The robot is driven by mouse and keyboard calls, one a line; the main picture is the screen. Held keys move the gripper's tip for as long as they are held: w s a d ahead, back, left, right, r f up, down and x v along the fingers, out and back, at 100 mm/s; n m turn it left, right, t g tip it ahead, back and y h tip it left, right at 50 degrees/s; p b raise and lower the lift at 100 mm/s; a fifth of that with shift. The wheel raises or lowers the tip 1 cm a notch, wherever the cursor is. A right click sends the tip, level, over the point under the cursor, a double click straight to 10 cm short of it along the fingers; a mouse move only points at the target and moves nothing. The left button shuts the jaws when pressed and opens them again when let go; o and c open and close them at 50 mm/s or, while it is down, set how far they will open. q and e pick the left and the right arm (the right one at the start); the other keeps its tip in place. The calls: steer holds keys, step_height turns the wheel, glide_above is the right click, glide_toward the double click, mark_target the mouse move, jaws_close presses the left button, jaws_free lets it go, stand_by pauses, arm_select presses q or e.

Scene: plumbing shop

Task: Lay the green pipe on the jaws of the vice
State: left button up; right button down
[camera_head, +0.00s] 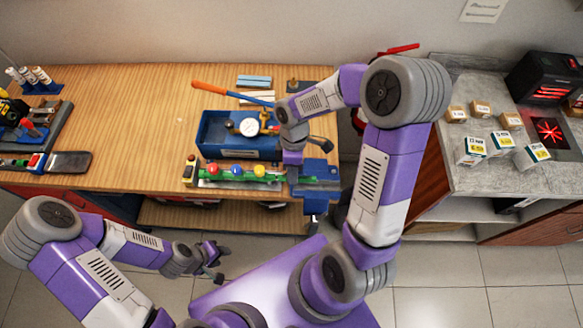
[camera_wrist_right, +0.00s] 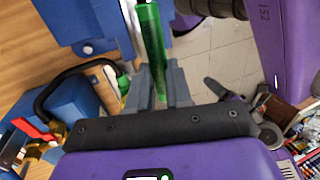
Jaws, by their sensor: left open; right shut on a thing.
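The green pipe (camera_wrist_right: 152,50) shows in the right wrist view, gripped between the grey fingers of my right gripper (camera_wrist_right: 160,88). It runs up the picture past blue parts of the vice (camera_wrist_right: 85,22). In the head view the blue vice (camera_head: 318,172) stands at the bench's front right edge, and my right gripper (camera_head: 293,176) is just left of it, pointing down. I cannot tell whether the pipe touches the jaws; my arm and gripper hide part of them. My left gripper (camera_head: 217,262) is open and empty, in front of the bench and away from the vice.
A rack with red, yellow and blue knobs (camera_head: 237,171) lies left of the vice. Behind it is a blue bin (camera_head: 212,136) with a gauge (camera_head: 249,127). An orange-handled tool (camera_head: 210,87) lies above it. The bench's middle left (camera_head: 130,120) is clear.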

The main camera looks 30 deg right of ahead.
steer(key=shift+f, duration=0.55)
steer(key=b+x, duration=0.4)
steer(key=shift+d+f, duration=0.2)
arm_select(q)
steer(key=f, duration=0.4)
steer(key=shift+s+a+f, duration=0.1)
steer(key=shift+s+f, duration=0.1)
steer(key=shift+s, duration=0.05)
arm_select(e)
steer(key=shift+f, duration=0.15)
arm_select(q)
steer(key=shift+a, duration=0.1)
arm_select(e)
steer(key=shift+s+d+f, duration=0.1)
steer(key=c, duration=1.1)
jaws_free()
steer(key=shift+o, duration=0.6)
steer(key=p+v, duration=0.7)
steer(key=v, duration=0.3)
steer(key=shift+a+t, duration=0.25)
steer(key=shift+t, duration=0.05)
arm_select(q)
step_height(320, 180, up, 8)
steer(key=w+d, duration=0.1)
steer(key=w, duration=0.1)
steer(key=shift+f+p, duration=0.2)
steer(key=shift+p, duration=0.15)
arm_select(e)
steer(key=shift+d+r, duration=0.1)
steer(key=shift+r, duration=0.2)
